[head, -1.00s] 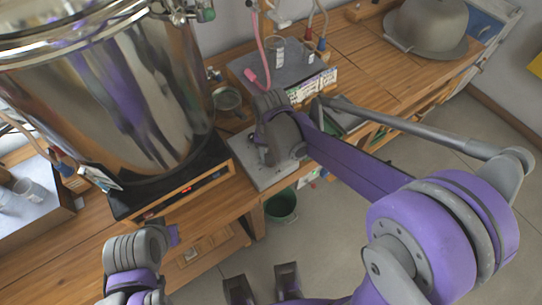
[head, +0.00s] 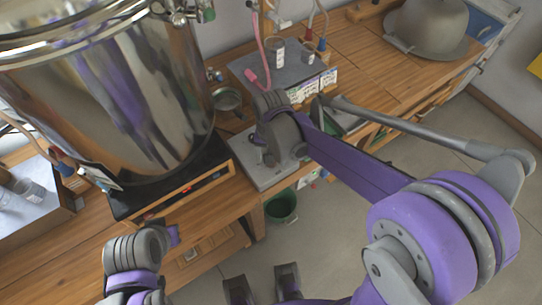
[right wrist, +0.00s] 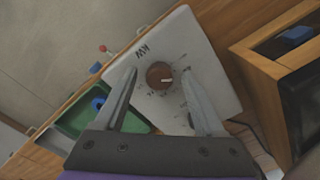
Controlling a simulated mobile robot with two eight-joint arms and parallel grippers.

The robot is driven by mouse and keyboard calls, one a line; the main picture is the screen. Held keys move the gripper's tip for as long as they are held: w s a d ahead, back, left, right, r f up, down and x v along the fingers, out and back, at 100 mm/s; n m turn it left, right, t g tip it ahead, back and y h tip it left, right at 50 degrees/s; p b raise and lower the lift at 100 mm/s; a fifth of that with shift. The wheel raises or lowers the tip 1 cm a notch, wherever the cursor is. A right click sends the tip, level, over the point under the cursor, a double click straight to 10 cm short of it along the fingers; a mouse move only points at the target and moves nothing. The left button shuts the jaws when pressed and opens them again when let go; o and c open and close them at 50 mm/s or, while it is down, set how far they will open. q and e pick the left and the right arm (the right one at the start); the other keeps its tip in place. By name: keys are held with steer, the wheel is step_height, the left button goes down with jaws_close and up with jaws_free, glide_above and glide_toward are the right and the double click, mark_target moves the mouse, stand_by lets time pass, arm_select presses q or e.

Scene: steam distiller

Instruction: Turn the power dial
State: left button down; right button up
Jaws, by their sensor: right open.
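The power dial (right wrist: 159,76) is a small brown round knob with a pale pointer line. My right gripper (right wrist: 159,70) is open, with one finger on each side of the dial and a visible gap on both sides. I cannot tell how high the fingertips are above the plate. In the head view, the plate (head: 264,176) shows beneath my right wrist, which hides the dial and the fingers. My left forearm is at the lower left, and its fingers cannot be made out.
A large shiny steel vessel (head: 110,100) stands on a black base left of the plate. A grey slab (head: 265,72) with bottles and a pink tube lies behind. A green bin (head: 282,205) is on the floor below. A wooden-framed box (right wrist: 262,75) stands close beside the plate.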

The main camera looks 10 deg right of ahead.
step_height(320, 180, up, 11)
steer(key=p, duration=0.1)
stand_by(0.3)
steer(key=shift+s+f, duration=0.1)
stand_by(0.3)
steer(key=s+d+f+n+t+p, duration=0.1)
steer(key=s+d+n+t, duration=0.1)
steer(key=s, duration=0.5)
steer(key=s+d+f+n+t+p, duration=0.1)
steer(key=s+d+n+t+p, duration=0.1)
steer(key=s+d, duration=0.3)
steer(key=shift+s+n+t, duration=0.3)
steer(key=shift+s+t, duration=0.4)
steer(key=shift+s, duration=0.3)
steer(key=shift+a+f, duration=0.1)
steer(key=shift+a, duration=0.05)
